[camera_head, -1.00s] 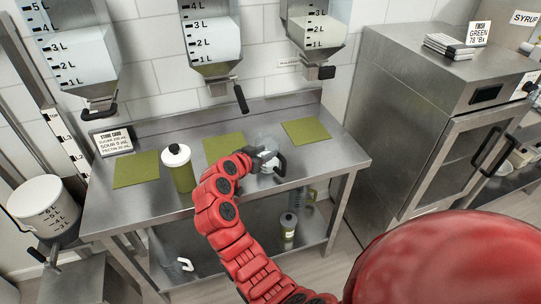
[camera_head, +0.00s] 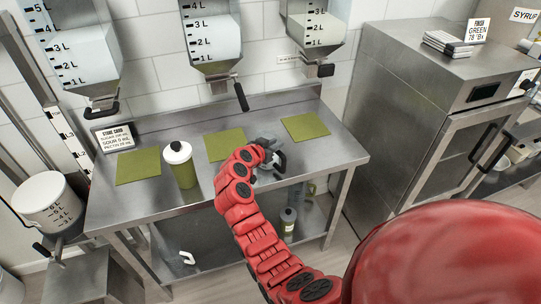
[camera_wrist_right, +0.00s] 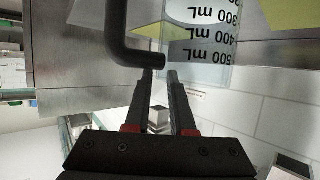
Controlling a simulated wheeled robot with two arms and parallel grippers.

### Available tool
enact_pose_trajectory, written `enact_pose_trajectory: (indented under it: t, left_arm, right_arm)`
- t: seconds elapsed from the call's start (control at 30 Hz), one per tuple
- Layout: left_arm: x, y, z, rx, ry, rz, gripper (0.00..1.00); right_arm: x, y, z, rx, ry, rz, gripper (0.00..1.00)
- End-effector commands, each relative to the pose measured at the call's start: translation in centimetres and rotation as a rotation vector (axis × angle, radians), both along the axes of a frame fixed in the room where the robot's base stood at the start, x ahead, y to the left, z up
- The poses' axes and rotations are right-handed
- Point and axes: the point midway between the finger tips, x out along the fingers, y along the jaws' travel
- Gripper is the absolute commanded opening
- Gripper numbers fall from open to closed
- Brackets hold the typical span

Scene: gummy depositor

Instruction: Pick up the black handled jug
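The clear jug (camera_wrist_right: 202,42) with mL markings stands on the steel table. In the wrist view it is cut off by the top edge, with its black handle (camera_wrist_right: 116,38) to the left. In the head view the handle (camera_head: 281,163) shows at the jug's right side, while my right arm hides much of the body. My right gripper (camera_wrist_right: 161,75) is at the jug. Its fingertips are close to the handle's end, with a narrow gap between them; contact is unclear. My left gripper is not in view.
A white-lidded green bottle (camera_head: 180,166) stands left of the jug on the steel table (camera_head: 336,152). Green mats (camera_head: 138,167) lie along the table. Hoppers with black levers (camera_head: 241,96) hang above. A steel cabinet (camera_head: 400,110) stands at the right.

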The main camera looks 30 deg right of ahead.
Motion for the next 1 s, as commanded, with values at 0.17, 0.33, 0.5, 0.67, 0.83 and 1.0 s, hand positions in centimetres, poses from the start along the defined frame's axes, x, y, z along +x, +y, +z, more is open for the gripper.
enact_pose_trajectory:
  t: [0.17,0.33,0.5,0.67,0.83,1.0]
  left_arm:
    - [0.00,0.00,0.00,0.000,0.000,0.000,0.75]
    - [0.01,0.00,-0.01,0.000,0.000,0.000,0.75]
    - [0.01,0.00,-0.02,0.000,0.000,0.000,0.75]
    - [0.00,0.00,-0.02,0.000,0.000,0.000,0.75]
    - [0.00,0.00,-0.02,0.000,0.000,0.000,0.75]
    - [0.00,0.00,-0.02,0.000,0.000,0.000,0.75]
  right_arm:
    - [-0.02,0.00,-0.06,0.000,0.002,-0.001,0.00]
    - [-0.04,0.03,-0.12,0.001,0.003,0.000,0.00]
    - [-0.04,0.04,-0.17,0.002,0.003,0.000,0.00]
    - [-0.05,0.07,-0.20,0.003,0.003,0.001,0.00]
    - [-0.04,0.09,-0.25,0.002,0.004,0.001,0.00]
    - [-0.04,0.11,-0.28,0.003,0.005,0.001,0.00]
